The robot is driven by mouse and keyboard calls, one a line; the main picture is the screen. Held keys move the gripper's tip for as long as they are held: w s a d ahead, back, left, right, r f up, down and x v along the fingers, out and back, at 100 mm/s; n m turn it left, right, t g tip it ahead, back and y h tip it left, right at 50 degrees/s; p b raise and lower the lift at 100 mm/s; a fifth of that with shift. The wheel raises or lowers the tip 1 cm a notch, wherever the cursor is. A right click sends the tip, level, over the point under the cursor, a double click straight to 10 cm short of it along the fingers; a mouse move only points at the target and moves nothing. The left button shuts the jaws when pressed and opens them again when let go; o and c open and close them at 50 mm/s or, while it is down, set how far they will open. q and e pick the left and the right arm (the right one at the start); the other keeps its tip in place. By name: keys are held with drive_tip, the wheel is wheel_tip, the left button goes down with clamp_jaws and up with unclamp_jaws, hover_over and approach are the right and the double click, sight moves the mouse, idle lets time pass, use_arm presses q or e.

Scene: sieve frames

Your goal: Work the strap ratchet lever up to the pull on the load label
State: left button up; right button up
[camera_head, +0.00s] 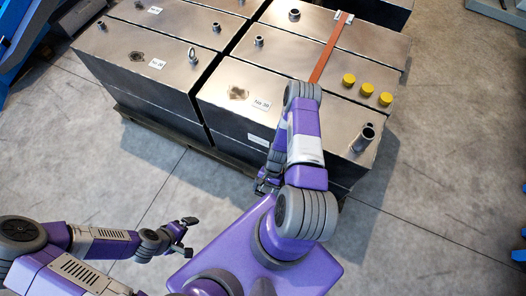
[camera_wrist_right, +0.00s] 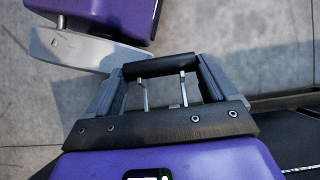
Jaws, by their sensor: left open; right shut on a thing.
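In the right wrist view my right gripper (camera_wrist_right: 160,69) is shut on the black grip bar of the ratchet lever (camera_wrist_right: 151,65), which spans between its fingers. Two thin metal arms run from the bar toward the palm. In the head view my right gripper (camera_head: 266,183) is low against the front of the tank, mostly behind my arm; the ratchet body is hidden there. An orange strap (camera_head: 328,52) runs over the tank top and passes behind my arm. A small white label (camera_head: 258,140) is on the tank's front face; its print is unreadable. My left gripper (camera_head: 188,236) is open and empty over the floor.
Several metal tanks (camera_head: 235,60) stand close together on a pallet (camera_head: 150,122). Yellow caps (camera_head: 366,89), pipe stubs and a lifting eye (camera_head: 192,56) stick up from their tops. Blue equipment stands at the far left.

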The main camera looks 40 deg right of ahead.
drive_tip(key=shift+w+d+r+p, duration=0.15)
drive_tip(key=shift+r+p, duration=0.25)
drive_tip(key=shift+r, duration=0.4)
drive_tip(key=shift+w+d+r+p, duration=0.1)
drive_tip(key=shift+d+r+p, duration=0.25)
drive_tip(key=shift+r, duration=0.45)
drive_tip(key=o, duration=1.2)
drive_tip(key=shift+s, duration=0.1)
drive_tip(key=shift+o, duration=0.6)
drive_tip(key=shift+a, duration=0.2)
drive_tip(key=p+v, duration=0.2)
drive_tip(key=v, duration=0.5)
drive_tip(key=shift+r, duration=0.3)
